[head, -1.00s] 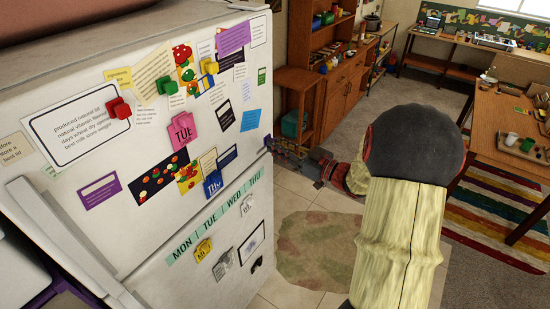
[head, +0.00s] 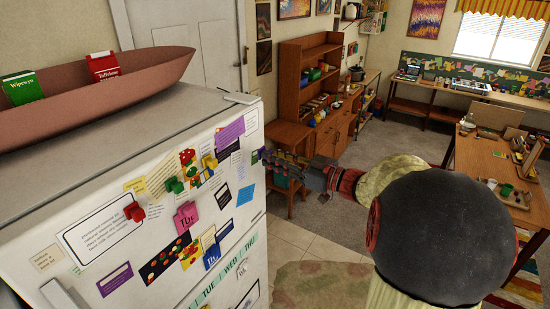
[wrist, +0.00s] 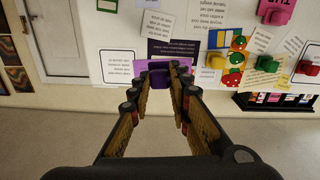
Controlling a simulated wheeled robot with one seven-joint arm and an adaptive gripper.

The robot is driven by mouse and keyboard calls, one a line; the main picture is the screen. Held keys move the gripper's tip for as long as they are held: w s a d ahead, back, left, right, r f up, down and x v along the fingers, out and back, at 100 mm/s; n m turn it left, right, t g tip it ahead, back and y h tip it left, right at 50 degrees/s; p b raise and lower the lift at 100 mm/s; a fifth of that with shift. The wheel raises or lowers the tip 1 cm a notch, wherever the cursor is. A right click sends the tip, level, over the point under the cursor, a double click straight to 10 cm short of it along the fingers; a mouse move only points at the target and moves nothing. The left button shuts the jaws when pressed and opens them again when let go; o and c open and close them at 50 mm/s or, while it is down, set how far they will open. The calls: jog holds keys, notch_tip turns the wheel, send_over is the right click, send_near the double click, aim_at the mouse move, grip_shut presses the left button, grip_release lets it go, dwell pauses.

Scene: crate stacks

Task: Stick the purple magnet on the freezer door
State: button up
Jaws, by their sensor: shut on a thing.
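The white freezer door (head: 70,285) fills the left of the head view, covered with papers and magnets. My gripper (head: 262,156) is at its right edge, shut on a small purple magnet (head: 254,157). In the wrist view, the purple magnet (wrist: 159,82) sits between the fingertips of my gripper (wrist: 160,78), in front of the door's papers. I cannot tell whether the magnet touches the door.
Red (head: 135,212), green (head: 174,185) and yellow magnets and a blue note (head: 245,194) occupy the door. A brown boat-shaped tray (head: 100,83) lies on top of the fridge. A wooden cabinet (head: 335,130) stands behind; a wooden table (head: 490,165) is at right.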

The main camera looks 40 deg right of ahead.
jog(key=shift+x, duration=1.2)
jog(key=shift+b+x, duration=0.45)
jog(key=shift+x, duration=3)
jog(key=shift+w+r, duration=0.1)
jog(key=shift+w, duration=0.25)
jog(key=o, duration=1)
jog(key=shift+c, duration=0.2)
